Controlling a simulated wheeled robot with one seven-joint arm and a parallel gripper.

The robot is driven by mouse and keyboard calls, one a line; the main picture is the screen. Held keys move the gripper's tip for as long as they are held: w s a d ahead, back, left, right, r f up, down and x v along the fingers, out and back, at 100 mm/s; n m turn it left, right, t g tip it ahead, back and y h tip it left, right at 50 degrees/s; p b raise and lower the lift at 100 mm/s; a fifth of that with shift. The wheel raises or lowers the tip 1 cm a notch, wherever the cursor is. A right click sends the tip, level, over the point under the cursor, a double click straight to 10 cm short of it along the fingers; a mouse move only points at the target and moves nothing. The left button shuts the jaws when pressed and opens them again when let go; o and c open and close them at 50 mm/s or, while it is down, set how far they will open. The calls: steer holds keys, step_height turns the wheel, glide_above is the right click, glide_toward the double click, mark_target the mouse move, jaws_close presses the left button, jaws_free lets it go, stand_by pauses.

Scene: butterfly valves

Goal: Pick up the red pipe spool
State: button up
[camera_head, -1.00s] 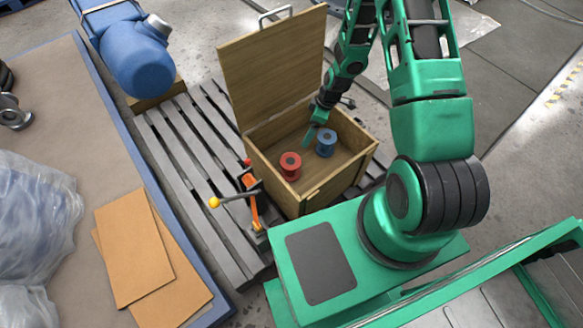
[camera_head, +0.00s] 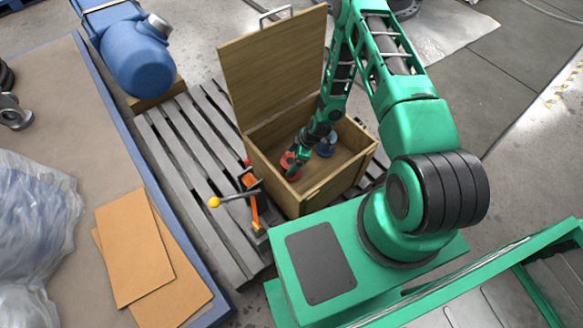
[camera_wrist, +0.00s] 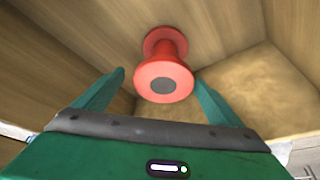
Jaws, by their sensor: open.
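The red pipe spool (camera_head: 287,160) stands inside the open wooden box (camera_head: 310,192), partly hidden by my gripper in the head view. In the wrist view the red pipe spool (camera_wrist: 164,72) shows its round flange with a dark bore, beyond and roughly between my fingertips. My gripper (camera_wrist: 160,84) is open and empty, its two green fingers spread to either side of the spool's near flange. I cannot tell whether either finger touches it. In the head view my gripper (camera_head: 291,170) is down in the box, at the red spool.
The box's raised lid (camera_head: 270,68) stands at the back. A lever with a yellow knob (camera_head: 214,202) is left of the box, on a slatted pallet (camera_head: 190,180).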

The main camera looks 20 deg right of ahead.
steer(key=shift+x, duration=2.65)
steer(key=shift+s, duration=0.15)
steer(key=shift+c, duration=0.4)
steer(key=c, duration=1.5)
